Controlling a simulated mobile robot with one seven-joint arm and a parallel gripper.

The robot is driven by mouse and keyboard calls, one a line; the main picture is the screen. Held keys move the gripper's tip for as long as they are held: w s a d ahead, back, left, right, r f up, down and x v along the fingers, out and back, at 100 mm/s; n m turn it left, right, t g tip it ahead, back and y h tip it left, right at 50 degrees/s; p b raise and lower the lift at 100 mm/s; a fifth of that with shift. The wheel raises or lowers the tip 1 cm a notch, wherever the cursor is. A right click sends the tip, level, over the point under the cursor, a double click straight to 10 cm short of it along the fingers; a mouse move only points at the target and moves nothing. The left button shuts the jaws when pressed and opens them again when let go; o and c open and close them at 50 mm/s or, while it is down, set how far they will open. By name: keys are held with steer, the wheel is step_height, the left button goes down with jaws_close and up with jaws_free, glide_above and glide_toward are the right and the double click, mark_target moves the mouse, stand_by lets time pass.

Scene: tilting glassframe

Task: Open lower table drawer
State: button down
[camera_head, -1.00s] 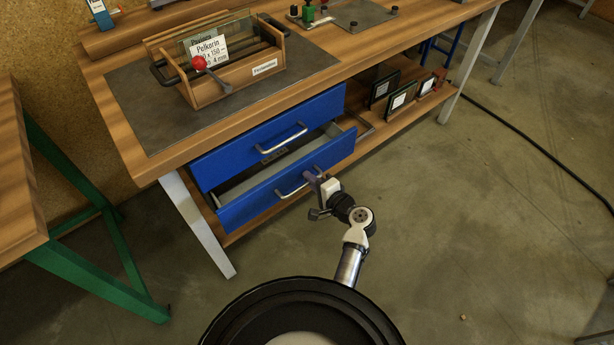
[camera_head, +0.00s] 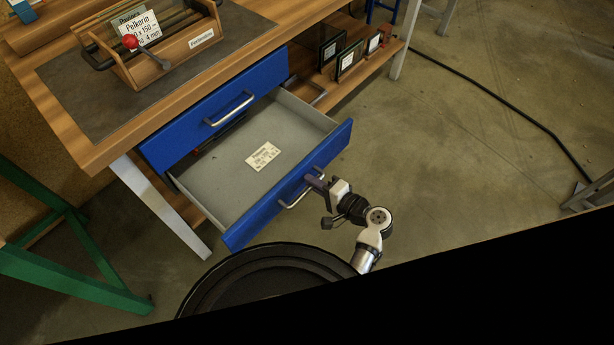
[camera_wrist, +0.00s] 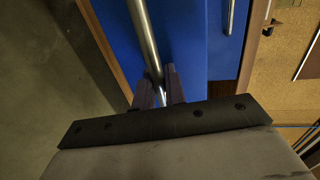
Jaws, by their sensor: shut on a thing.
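The lower drawer (camera_head: 230,170) of the table stands far out, with its grey inside showing and a white printed label (camera_head: 263,156) lying on its floor. Its blue front (camera_head: 328,158) carries a silver bar handle (camera_head: 290,202). My gripper (camera_head: 314,183) is shut on this handle near its right end. In the wrist view the handle (camera_wrist: 146,40) runs down between my two fingers (camera_wrist: 160,90), with the blue front behind it. The upper drawer (camera_head: 215,112) is closed, with its own silver handle (camera_head: 230,108).
A wooden holder (camera_head: 160,60) with a red knob stands on the tabletop. Dark framed plates (camera_head: 348,58) stand on the lower shelf to the right. A green table frame (camera_head: 70,275) is at left. Open floor (camera_head: 470,150) lies right; a black area covers the bottom right.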

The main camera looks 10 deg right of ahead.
steer(key=shift+d, duration=0.1)
steer(key=c, duration=1.8)
jaws_free()
steer(key=shift+c, duration=0.2)
steer(key=b+v, duration=0.2)
steer(key=v, duration=1.2)
